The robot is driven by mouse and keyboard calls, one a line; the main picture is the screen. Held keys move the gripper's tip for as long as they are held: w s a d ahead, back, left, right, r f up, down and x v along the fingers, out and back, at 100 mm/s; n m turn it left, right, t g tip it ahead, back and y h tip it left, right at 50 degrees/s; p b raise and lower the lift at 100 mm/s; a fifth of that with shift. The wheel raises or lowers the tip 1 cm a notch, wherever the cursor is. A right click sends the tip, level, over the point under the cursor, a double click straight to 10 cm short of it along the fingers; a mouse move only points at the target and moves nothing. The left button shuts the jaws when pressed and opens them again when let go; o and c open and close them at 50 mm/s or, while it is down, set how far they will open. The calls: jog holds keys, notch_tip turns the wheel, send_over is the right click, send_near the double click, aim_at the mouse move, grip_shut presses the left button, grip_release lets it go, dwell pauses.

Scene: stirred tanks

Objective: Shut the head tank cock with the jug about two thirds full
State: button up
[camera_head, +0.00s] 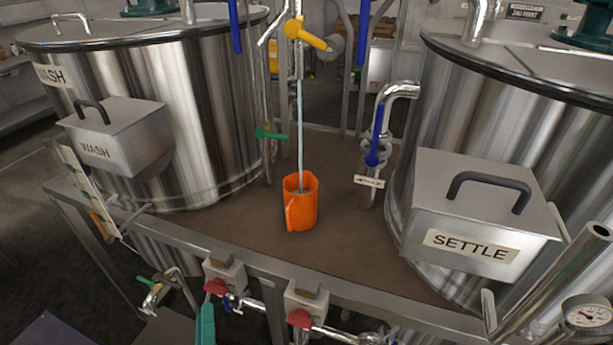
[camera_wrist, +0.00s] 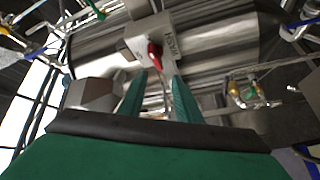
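The orange jug (camera_head: 302,208) stands upright on the brown deck between the two tanks. A thin stream of water (camera_head: 300,135) falls into it from a pipe above. The cock with a yellow handle (camera_head: 305,34) sits on that pipe, and water runs from it. I see a little of the jug's inside but cannot tell the level surely. In the head view, only a teal part of my gripper (camera_head: 206,325) shows at the bottom edge, well below the jug and cock. In the wrist view, the teal fingers of my gripper (camera_wrist: 156,88) are apart, with nothing between them.
The WASH tank (camera_head: 190,110) stands left and the SETTLE tank (camera_head: 500,110) right. Red-handled valves (camera_head: 300,319) line the deck's front rail. A red handle (camera_wrist: 155,55) shows beyond my fingertips. Green (camera_head: 270,134) and blue (camera_head: 375,140) handles stand either side of the jug.

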jog(key=w+r+t+h, duration=0.1)
jog(key=w+r, duration=0.3)
jog(key=r, duration=0.1)
jog(key=w+r+n+t+h, duration=0.1)
jog(key=w+r, duration=0.2)
jog(key=r, duration=0.2)
jog(key=w+a+r+n+t+h, duration=0.1)
jog(key=w+r+h, duration=0.1)
jog(key=w+r, duration=0.2)
jog(key=shift+w+a+r+t, duration=0.1)
jog(key=shift+w+r+t, duration=0.3)
jog(key=shift+r, duration=0.25)
jog(key=w+d+r+m+h, duration=0.35)
jog(key=w+r+h, duration=0.2)
jog(key=r, duration=0.35)
jog(key=m+g+h, duration=0.8)
jog(key=m+g, duration=0.2)
jog(key=m, duration=0.1)
send_near(305, 39)
jog(key=shift+n, duration=0.25)
jog(key=x, duration=0.9)
jog(key=shift+w+d, duration=0.25)
jog(key=shift+w, duration=0.2)
jog(key=shift+w+d, duration=0.2)
jog(key=shift+d, duration=0.15)
grip_shut()
